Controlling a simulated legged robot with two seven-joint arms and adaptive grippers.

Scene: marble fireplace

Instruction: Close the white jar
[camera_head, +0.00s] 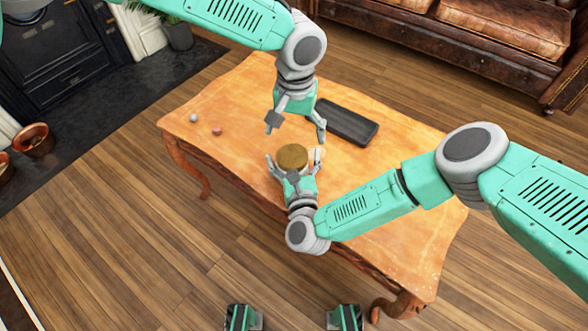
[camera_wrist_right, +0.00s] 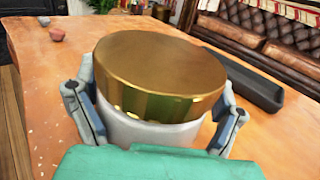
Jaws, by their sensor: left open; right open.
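The white jar (camera_wrist_right: 150,131) shows in the right wrist view, with the round gold lid (camera_wrist_right: 160,68) resting on its top. Whether the lid is seated cannot be told. In the head view the lid (camera_head: 292,156) hides most of the jar near the table's front edge. My right gripper (camera_head: 295,164) is open, with one finger on each side of the jar; contact is unclear. Its fingers also show in the right wrist view (camera_wrist_right: 158,92). My left gripper (camera_head: 295,132) is open and empty, pointing down just behind the lid.
The wooden table (camera_head: 375,195) holds a dark tray (camera_head: 346,122) behind and right of the jar. A pale ball (camera_head: 193,118) and a reddish ball (camera_head: 217,131) lie at the left. A leather sofa (camera_head: 470,40) stands behind. The table's right part is clear.

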